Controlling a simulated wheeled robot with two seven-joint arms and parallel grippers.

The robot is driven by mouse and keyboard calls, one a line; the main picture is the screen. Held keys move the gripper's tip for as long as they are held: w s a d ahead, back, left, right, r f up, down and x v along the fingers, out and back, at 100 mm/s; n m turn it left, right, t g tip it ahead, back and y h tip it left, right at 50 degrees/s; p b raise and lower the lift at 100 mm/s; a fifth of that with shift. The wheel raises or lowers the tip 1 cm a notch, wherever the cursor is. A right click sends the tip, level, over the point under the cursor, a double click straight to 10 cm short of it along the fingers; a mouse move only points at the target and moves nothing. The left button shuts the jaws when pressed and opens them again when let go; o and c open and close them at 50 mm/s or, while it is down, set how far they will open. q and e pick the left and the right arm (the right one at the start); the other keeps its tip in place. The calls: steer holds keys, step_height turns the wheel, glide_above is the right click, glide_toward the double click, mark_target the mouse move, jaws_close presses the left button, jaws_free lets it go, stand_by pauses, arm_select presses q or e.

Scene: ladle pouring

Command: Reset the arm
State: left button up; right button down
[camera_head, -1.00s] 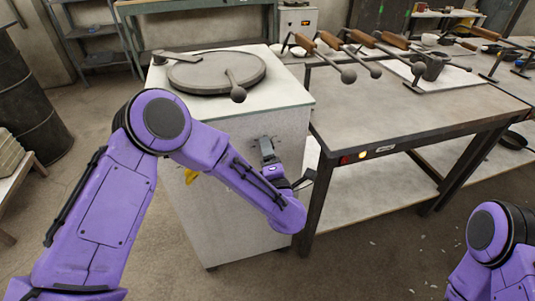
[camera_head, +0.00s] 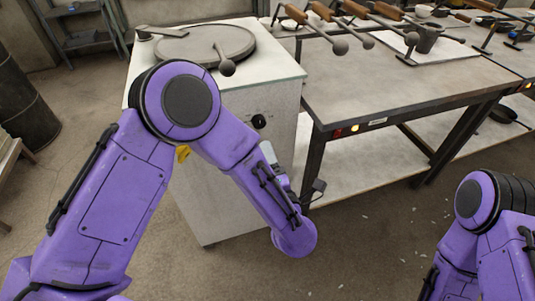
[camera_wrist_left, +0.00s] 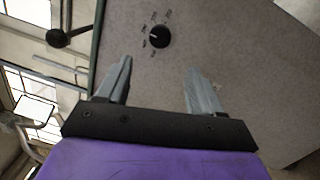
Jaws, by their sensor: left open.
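My left gripper (camera_wrist_left: 159,67) is open and empty in the left wrist view, its two grey fingers apart. The front of the pale cabinet (camera_wrist_left: 235,60) lies beyond them, with a black dial (camera_wrist_left: 160,36) above the gap. In the head view my left forearm hides most of that gripper; a small pale part shows below the dial (camera_head: 259,121) on the cabinet (camera_head: 285,103). My right arm shows at the lower right edge; its gripper is out of the picture.
A round grey lid (camera_head: 190,45) with a ball-ended lever (camera_head: 227,67) tops the cabinet. A metal table (camera_head: 400,82) to the right holds several wooden-handled tools and a dark cup (camera_head: 427,38). A dark drum (camera_head: 25,108) stands left. The floor in front is open.

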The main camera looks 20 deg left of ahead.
arm_select(q)
steer(key=s+a+f+m+g+h+p, duration=0.2)
steer(key=s+f+m+h, duration=0.15)
steer(key=f+m, duration=0.4)
steer(key=s+a+f+m+g+h+p, duration=0.1)
steer(key=s+f+m+g+h+p, duration=0.1)
steer(key=f+m+h, duration=0.55)
steer(key=s+a+f+m+g+y+p, duration=0.2)
steer(key=s+a+g+p, duration=0.1)
steer(key=s+a, duration=0.5)
steer(key=s+a+f+m+g+y+p, duration=0.1)
steer(key=s+a+g, duration=0.5)
steer(key=s, duration=0.8)
steer(key=shift+a+f+m+y+p, duration=0.4)
steer(key=shift+a+m+y+p, duration=0.3)
steer(key=shift+a+y+p, duration=0.25)
steer(key=shift+d, duration=0.1)
